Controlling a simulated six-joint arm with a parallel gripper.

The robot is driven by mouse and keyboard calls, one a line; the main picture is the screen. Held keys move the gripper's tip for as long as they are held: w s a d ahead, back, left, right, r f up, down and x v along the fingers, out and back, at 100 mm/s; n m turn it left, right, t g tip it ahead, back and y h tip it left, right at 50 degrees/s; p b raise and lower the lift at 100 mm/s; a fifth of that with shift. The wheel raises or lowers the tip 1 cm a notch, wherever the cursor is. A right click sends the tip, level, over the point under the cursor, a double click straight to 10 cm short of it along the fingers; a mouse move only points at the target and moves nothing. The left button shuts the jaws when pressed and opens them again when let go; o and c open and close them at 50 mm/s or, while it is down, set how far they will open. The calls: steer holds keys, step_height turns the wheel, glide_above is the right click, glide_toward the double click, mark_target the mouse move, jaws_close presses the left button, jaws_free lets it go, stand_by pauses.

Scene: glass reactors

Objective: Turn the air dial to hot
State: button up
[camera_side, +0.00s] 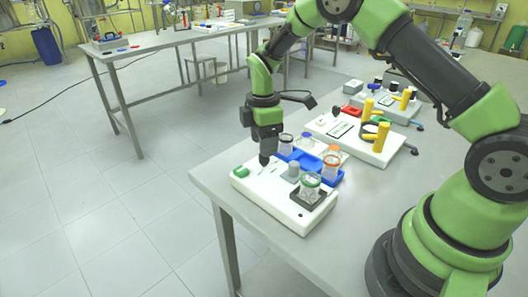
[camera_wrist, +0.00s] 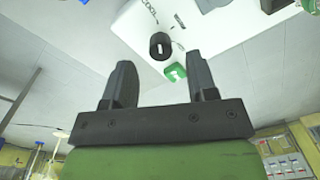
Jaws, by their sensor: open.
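The black dial (camera_wrist: 160,46) with a white pointer mark sits on a white panel in the wrist view. The white device (camera_side: 265,194) stands at the near end of the table in the side view. My gripper (camera_side: 264,158) points down, low over this device, and hides the dial there. In the wrist view my gripper (camera_wrist: 161,64) is open, with its two fingers apart. The dial appears in line with the gap, just past the fingertips. I cannot tell whether they touch it.
A green part (camera_wrist: 175,72) is beside the dial. On the device, a grey knob (camera_side: 293,170) and a jar with a green rim (camera_side: 310,182) stand right of my gripper. A blue tray (camera_side: 305,158) and a second white device (camera_side: 345,139) are behind.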

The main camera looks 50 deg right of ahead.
mark_target(264, 160)
steer(key=shift+f, duration=1.7)
steer(key=shift+c, duration=0.3)
steer(key=c, duration=0.9)
